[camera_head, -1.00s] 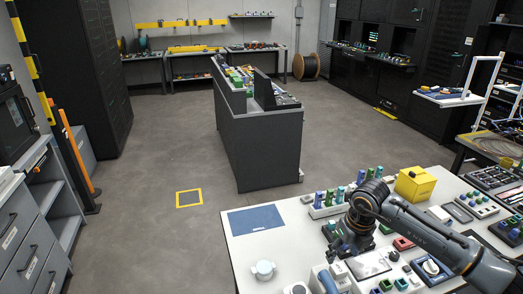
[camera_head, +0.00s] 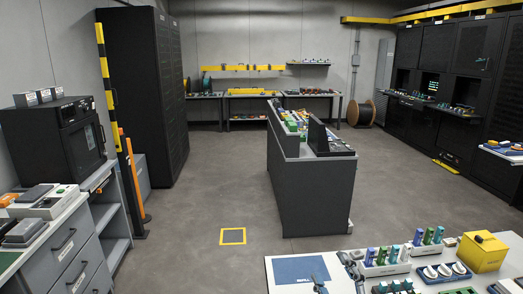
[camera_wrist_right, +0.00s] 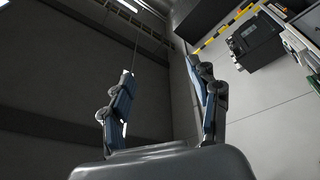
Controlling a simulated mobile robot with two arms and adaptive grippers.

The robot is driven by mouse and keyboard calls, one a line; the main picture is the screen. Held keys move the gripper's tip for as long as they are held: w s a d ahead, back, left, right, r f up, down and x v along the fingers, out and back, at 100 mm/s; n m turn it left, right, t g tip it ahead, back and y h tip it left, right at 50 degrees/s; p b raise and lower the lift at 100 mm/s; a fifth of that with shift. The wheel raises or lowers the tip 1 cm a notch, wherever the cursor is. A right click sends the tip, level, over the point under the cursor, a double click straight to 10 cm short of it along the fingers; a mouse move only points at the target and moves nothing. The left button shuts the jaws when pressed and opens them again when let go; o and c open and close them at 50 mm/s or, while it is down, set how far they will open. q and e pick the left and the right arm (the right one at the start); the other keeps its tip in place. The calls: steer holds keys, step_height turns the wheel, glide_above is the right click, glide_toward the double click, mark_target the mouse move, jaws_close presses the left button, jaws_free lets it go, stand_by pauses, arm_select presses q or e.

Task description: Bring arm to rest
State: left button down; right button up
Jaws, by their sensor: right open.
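My right gripper (camera_head: 336,274) shows at the bottom edge of the head view, in front of the white workbench. Only its dark fingers show there, with their tips upward and apart, overlapping the right side of the blue mat (camera_head: 298,268). In the right wrist view the two blue-grey fingers (camera_wrist_right: 158,72) stand wide apart with nothing between them. Behind them are only walls and distant equipment. The rest of the right arm is out of the head view. My left gripper shows in neither view.
The white workbench (camera_head: 276,288) carries tubes in a rack (camera_head: 385,268) and a yellow box (camera_head: 482,252). A dark grey console (camera_head: 310,195) stands beyond it. Drawers and shelves (camera_head: 68,245) line the left.

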steer(key=s+d+f+m+g+h, duration=0.45)
steer(key=s+f+m, duration=0.2)
steer(key=f, duration=0.35)
steer(key=s+d+f+m+g+h, duration=0.3)
steer(key=s+d+f+m+g, duration=0.25)
steer(key=f, duration=0.45)
steer(key=s+a+f+g+y, duration=0.1)
steer(key=s+a+f+g, duration=0.15)
steer(key=s, duration=0.45)
steer(key=s+a+f+g+y, duration=0.1)
steer(key=s+a+f+g, duration=0.1)
steer(key=s+g, duration=0.35)
steer(key=s+f+b, duration=0.1)
steer(key=s+f, duration=0.1)
steer(key=f, duration=1.3)
steer(key=s+f+b, duration=0.2)
steer(key=f, duration=1.4)
steer(key=s+d+f+b, duration=0.1)
steer(key=s+d+f, duration=0.2)
steer(key=s+f, duration=1.2)
steer(key=shift+s+d+f+g, duration=0.2)
steer(key=shift+s+f+g, duration=0.2)
steer(key=shift+f, duration=0.15)
